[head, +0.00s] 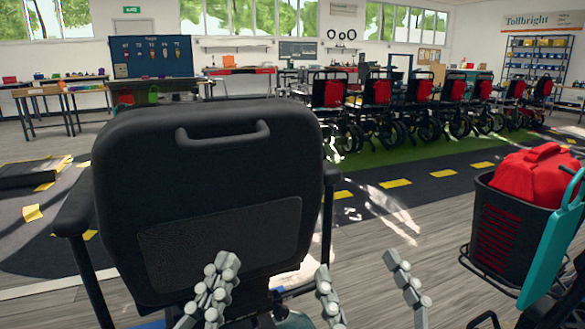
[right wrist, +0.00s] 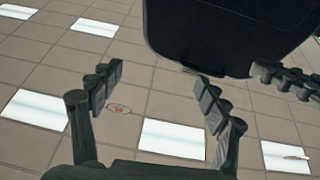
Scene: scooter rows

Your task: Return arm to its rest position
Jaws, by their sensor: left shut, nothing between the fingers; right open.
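My left gripper (head: 222,264) is shut and empty at the bottom of the head view, in front of the lower back of a black seat (head: 205,150). My right gripper (head: 357,264) stands to its right with its two fingers spread and nothing between them. It also shows open and empty in the right wrist view (right wrist: 159,74), with the dark seat (right wrist: 225,30) beyond it. Part of my left gripper (right wrist: 287,78) shows at the right edge there. Both grippers point upward. I cannot tell whether my left gripper touches the seat back.
Several scooters with red packs (head: 377,92) stand in a row behind. Grey floor (head: 420,230) lies open between. A blue pegboard (head: 152,56) stands at the back.

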